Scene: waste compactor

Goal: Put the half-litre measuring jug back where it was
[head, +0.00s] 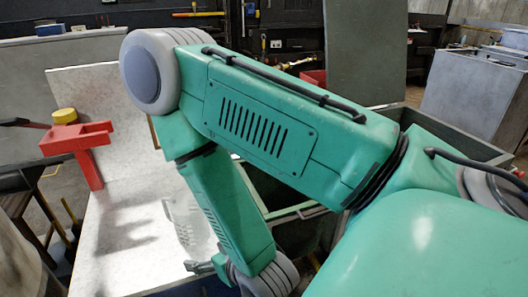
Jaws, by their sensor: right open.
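A clear jug-like vessel (184,226), which looks like the measuring jug, shows on the pale worktop, partly hidden behind my right forearm. Its markings are too small to read. My right arm crosses the middle of the head view and bends down at the elbow. Its open gripper (200,268) is low in the picture, just below the vessel. I cannot tell whether the fingers touch it. My left gripper is not in view.
The pale worktop (115,235) has free room left of the vessel. A red bracket-like object (82,150) stands at its left edge, near a yellow item (65,116). A dark green open bin (445,135) lies behind my arm. Grey cabinets (475,95) stand at the right.

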